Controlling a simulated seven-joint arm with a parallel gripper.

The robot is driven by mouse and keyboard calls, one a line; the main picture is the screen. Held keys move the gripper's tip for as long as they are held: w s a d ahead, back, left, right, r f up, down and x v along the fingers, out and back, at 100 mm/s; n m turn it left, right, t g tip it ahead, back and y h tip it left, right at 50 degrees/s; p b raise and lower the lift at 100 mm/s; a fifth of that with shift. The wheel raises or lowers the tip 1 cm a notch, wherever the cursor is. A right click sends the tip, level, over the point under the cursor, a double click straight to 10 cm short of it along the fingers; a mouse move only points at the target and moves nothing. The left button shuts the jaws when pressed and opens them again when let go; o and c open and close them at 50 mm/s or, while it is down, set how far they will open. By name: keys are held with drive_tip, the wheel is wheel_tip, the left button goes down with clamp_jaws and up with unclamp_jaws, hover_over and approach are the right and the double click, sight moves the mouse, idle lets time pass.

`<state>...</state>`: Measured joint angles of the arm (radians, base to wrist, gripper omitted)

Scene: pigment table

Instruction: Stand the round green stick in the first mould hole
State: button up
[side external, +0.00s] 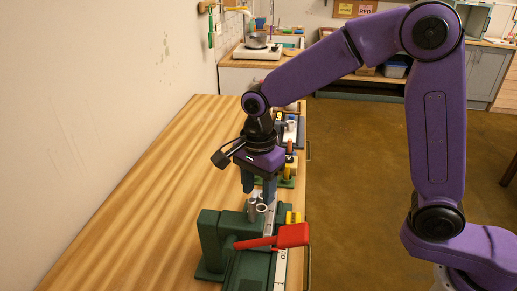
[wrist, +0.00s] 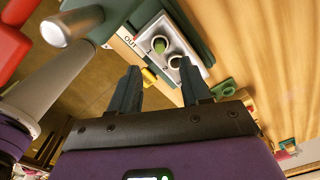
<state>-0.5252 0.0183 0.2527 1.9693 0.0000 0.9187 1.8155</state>
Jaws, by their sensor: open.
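In the wrist view a pale grey mould block (wrist: 182,36) shows two round holes. The green stick (wrist: 160,45) shows as a round green end inside the hole nearer the OUT label. The other hole (wrist: 175,62) looks dark and empty. My gripper (wrist: 158,66) is open, its two fingers apart with nothing between them, and the block lies beyond the tips. In the side view my gripper (side external: 258,194) points down just above metal tubes (side external: 262,208) at the green fixture. The stick cannot be made out there.
The green fixture (side external: 212,238) stands at the table's near end with a red lever (side external: 290,236) across it. A yellow piece (side external: 293,217) sits beside it. More small equipment (side external: 290,130) lines the right edge. The wooden table (side external: 150,200) is clear on the left.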

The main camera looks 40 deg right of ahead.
wheel_tip(320, 180, up, 11)
idle(0.3)
drive_tip(key=shift+f, duration=0.15)
idle(0.6)
drive_tip(key=s+d+f+n, duration=0.4)
drive_tip(key=s+d+n, duration=0.4)
drive_tip(key=s+n, duration=0.4)
drive_tip(key=s+d+f+n, duration=0.5)
drive_tip(key=s+d+n, duration=0.4)
drive_tip(key=s+n, duration=0.3)
drive_tip(key=n, duration=0.3)
drive_tip(key=shift+d+n, duration=0.2)
drive_tip(key=shift+n, duration=0.1)
